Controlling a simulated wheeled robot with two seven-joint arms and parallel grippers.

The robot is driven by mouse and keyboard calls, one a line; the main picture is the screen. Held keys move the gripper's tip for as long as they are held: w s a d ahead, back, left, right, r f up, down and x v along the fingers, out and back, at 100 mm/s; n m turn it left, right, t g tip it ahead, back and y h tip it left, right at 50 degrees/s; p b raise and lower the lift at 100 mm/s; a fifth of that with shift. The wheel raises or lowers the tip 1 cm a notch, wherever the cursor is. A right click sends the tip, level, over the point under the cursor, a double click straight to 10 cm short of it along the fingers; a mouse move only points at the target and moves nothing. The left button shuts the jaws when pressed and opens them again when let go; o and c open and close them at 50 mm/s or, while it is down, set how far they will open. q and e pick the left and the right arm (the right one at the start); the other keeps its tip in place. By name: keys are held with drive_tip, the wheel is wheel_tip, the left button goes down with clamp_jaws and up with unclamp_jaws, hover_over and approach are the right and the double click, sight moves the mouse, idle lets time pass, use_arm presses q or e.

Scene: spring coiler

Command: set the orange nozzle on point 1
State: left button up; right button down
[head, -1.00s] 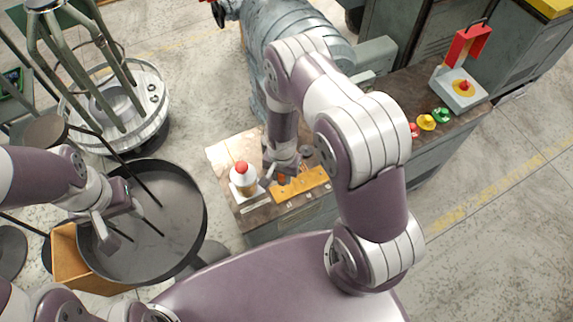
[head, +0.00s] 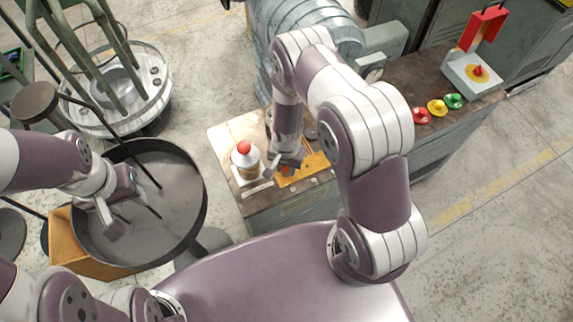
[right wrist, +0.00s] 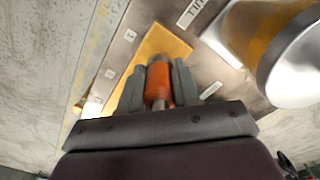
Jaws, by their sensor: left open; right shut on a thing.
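The orange nozzle (right wrist: 158,82) is held between the two grey fingers of my right gripper (right wrist: 158,84) in the right wrist view. In the head view the nozzle (head: 287,170) is a small orange spot below my right gripper (head: 286,164). The nozzle is over or against a flat yellow-orange plate (head: 316,163) on the bench; I cannot tell whether it touches. Small white labels (right wrist: 130,35) lie beside the plate (right wrist: 164,42), too small to read, so I cannot tell which marks point 1. My left gripper (head: 118,210) is open and empty above a dark round pan.
The round pan (head: 200,212) is at left. Red, yellow and green buttons (head: 437,107) and a red-handled switch box (head: 472,72) sit further along the bench (head: 400,80).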

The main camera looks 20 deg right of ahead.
drive_tip(key=shift+f+b, duration=0.5)
drive_tip(key=shift+f, duration=0.1)
idle(0.8)
drive_tip(key=c, duration=0.7)
unclamp_jaws()
drive_tip(key=shift+c, duration=0.2)
wheel_tip(320, 180, up, 13)
drive_tip(key=shift+f+b, duration=0.2)
drive_tip(key=shift+b, duration=0.65)
wheel_tip(320, 180, up, 13)
drive_tip(key=p, duration=1.1)
